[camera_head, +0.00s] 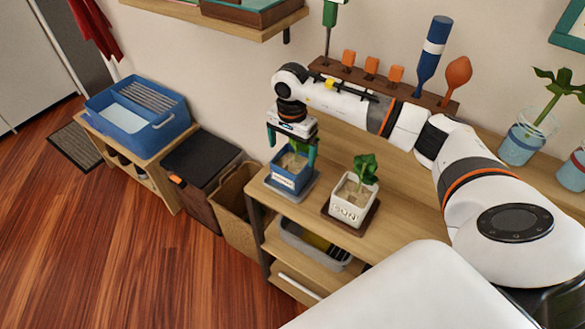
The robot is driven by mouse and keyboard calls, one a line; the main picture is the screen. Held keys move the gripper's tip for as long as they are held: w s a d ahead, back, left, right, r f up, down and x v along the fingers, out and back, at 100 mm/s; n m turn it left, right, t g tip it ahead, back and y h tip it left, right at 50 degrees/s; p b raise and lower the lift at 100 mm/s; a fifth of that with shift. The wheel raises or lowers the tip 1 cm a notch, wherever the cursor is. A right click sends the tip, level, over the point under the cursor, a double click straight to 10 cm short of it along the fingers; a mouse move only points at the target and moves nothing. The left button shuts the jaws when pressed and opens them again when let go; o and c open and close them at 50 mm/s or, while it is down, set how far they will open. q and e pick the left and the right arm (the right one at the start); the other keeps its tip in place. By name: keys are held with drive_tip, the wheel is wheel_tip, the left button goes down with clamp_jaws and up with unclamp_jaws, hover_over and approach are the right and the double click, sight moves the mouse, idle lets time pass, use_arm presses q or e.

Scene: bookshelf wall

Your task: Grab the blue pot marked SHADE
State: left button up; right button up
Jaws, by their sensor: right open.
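A small blue pot (285,179) with a pale label and a green plant stands on a grey saucer (303,191) at the left end of the wooden shelf top. The label is too small to read. My right gripper (291,151) points down directly over this pot. Its two teal fingers are spread, one on each side of the plant and the pot's upper part. I cannot tell whether they touch the pot. The gripper hides part of the plant. My left gripper is not in view.
A white pot (345,212) lettered "SON" stands close to the right on a brown saucer (369,219). A tool rack (335,72) hangs behind my arm. A dark-lidded bin (201,162) and a blue basin (138,120) are left. The shelf front (300,213) is clear.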

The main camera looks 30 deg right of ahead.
sight(292, 164)
wheel_tip(292, 164, down, 6)
drive_tip(key=shift+s+r+p, duration=0.15)
drive_tip(key=shift+r+p, duration=0.05)
drive_tip(key=shift+p, duration=0.85)
drive_tip(key=shift+f, duration=0.35)
drive_tip(key=shift+c, duration=0.3)
drive_tip(key=c, duration=1.2)
